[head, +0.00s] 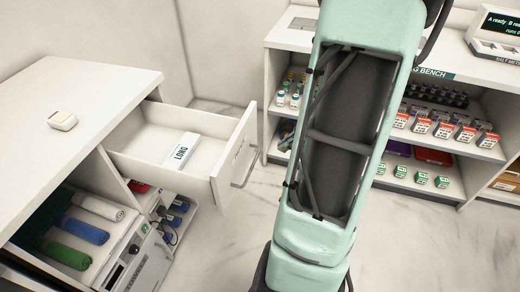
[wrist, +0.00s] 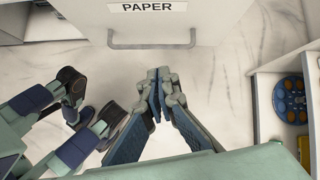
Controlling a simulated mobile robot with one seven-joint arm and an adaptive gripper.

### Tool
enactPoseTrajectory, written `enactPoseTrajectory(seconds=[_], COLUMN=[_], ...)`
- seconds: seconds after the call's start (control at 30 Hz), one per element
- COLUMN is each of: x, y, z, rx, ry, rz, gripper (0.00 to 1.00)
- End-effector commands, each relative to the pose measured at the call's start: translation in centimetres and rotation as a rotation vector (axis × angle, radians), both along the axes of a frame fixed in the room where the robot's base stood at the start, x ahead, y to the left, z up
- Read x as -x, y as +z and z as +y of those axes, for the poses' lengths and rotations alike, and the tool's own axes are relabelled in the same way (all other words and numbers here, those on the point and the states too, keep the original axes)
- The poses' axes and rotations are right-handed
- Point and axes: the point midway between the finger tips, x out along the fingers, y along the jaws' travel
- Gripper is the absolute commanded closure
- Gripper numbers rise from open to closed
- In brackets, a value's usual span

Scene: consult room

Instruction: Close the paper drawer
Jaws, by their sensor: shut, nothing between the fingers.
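The paper drawer (head: 233,150) stands pulled out from the white cabinet (head: 70,85) at the left of the head view. A white box with dark lettering (head: 182,147) lies inside it. The drawer front (wrist: 215,22) shows at the top of the wrist view with its PAPER label (wrist: 147,7) and bar handle (wrist: 152,46). My gripper (wrist: 155,92) is shut and empty, its fingertips just below the handle in that picture and apart from it. The gripper is out of the head view, where only my arm shows.
Below the drawer, open shelves hold rolled towels (head: 85,230) and a grey device (head: 140,262). A small white object (head: 62,120) lies on the cabinet top. A shelf unit with bottles and boxes (head: 440,130) stands behind my arm. Pale floor (head: 225,235) is clear beside the drawer.

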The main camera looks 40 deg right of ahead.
Motion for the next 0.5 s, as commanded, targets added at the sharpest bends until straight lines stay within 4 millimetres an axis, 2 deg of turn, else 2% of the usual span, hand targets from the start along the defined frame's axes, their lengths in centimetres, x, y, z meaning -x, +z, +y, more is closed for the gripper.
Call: enactPoseTrajectory(seconds=[0.1,0.2,0.37,0.5], x=[0.6,0.7,0.4,-0.7], y=[-0.2,0.0,-0.4,-1.8], z=[-0.2,-0.2,0.0,0.9], rx=[-0.121,-0.178,-0.205,-0.205], ry=[-0.129,-0.187,-0.212,-0.210], rz=[-0.013,-0.023,-0.028,-0.027], gripper=[1.00,1.00,1.00,1.00])
